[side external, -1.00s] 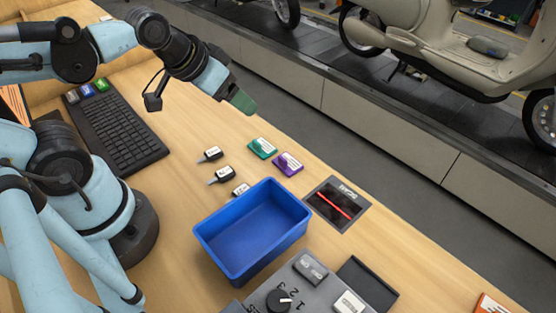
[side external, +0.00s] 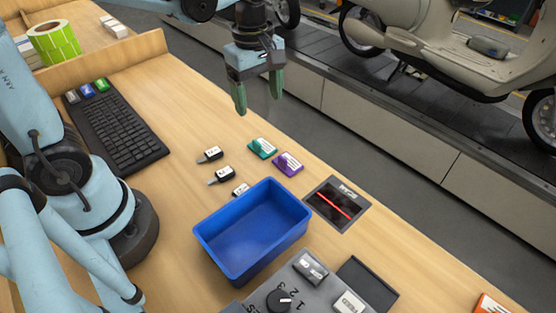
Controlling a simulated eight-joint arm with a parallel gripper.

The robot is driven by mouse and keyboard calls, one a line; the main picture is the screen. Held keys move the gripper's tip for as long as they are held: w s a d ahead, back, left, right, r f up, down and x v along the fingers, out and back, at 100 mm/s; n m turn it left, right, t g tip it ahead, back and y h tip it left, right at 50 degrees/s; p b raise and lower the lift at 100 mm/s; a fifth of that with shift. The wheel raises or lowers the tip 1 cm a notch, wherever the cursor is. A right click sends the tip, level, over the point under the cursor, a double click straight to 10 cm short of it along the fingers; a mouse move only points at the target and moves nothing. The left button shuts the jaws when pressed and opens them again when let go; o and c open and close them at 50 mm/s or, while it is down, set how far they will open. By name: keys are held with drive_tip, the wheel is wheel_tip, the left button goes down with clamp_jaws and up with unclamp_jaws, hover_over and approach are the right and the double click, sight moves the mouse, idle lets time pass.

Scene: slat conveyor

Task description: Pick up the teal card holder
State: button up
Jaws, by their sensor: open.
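The teal card holder (side external: 262,148) lies flat on the wooden table near its far edge, just left of a purple card holder (side external: 288,163). My gripper (side external: 258,97) hangs above the table, pointing down, with its two green fingers apart and nothing between them. In the picture it is above the teal card holder and does not touch it. The exact height cannot be told from this one view.
A blue bin (side external: 252,237) stands in front of the card holders. Several keys with tags (side external: 222,174) lie to the left. A scanner plate (side external: 337,204) is to the right, a keyboard (side external: 117,130) at the left. The conveyor (side external: 390,140) with scooters runs behind the table.

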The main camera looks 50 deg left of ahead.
sight(262, 138)
drive_tip(key=shift+n, duration=0.5)
drive_tip(key=shift+w+a+f, duration=0.1)
drive_tip(key=shift+w+f, duration=0.05)
drive_tip(key=shift+f, duration=2.95)
drive_tip(key=shift+w+f, duration=0.1)
drive_tip(key=shift+f, duration=3)
drive_tip(key=shift+c, duration=0.2)
drive_tip(key=c, duration=1.1)
drive_tip(key=shift+r, duration=0.1)
